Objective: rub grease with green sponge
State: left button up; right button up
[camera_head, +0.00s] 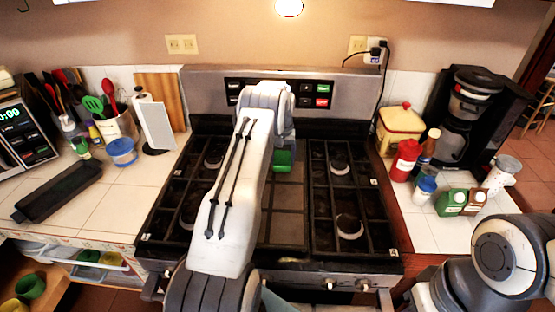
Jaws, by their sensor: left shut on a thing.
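The green sponge (283,161) is over the back middle of the black stove top (262,232). My left arm reaches up the middle of the picture, and my left gripper (283,146) is shut on the sponge. The arm's own wrist and links hide most of the gripper fingers. I cannot tell if the sponge touches the stove surface. I cannot make out a clear grease patch on the dark stove; part of it is hidden under my left arm. Part of my right arm shows at the lower right, but its gripper is out of view.
Burners and grates (339,165) stand on both sides of the stove. A yellow canister (400,124), red jar (405,158), green cartons (452,202) and coffee maker (470,115) crowd the right counter.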

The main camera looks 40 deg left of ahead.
pick_arm(q)
jog(key=shift+w+d+f, duration=0.1)
jog(key=shift+w+d, duration=0.3)
jog(key=shift+d, duration=0.25)
jog(key=shift+w+d, duration=0.4)
jog(key=shift+d, duration=0.25)
jog(key=shift+s+a, duration=0.1)
jog(key=shift+a, duration=0.05)
